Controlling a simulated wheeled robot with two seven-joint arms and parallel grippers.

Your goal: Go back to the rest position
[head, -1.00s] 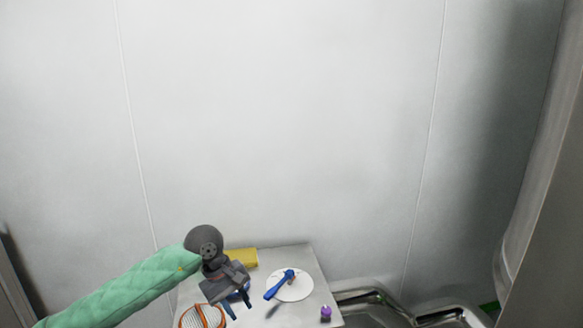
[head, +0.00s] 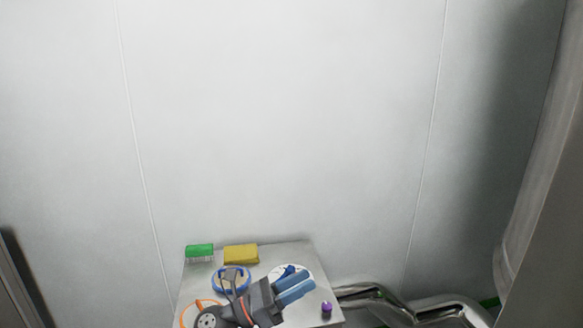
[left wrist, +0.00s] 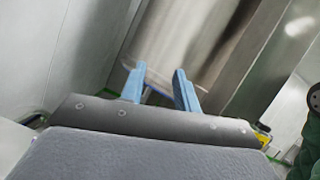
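My left gripper (head: 311,282) shows low in the head view, over the front middle of a metal table (head: 310,255). Its two blue fingers point right and partly cover a white disc (head: 281,269) with a blue-handled tool on it. In the left wrist view the fingers (left wrist: 159,78) stand apart with nothing between them, facing a large metal surface. My right gripper is not in view.
On the table are a green brush (head: 199,251), a yellow sponge (head: 241,253), a blue-rimmed round item (head: 218,279), an orange-edged item (head: 188,311) and a small purple item (head: 326,308). Metal pipes (head: 375,292) run right of the table.

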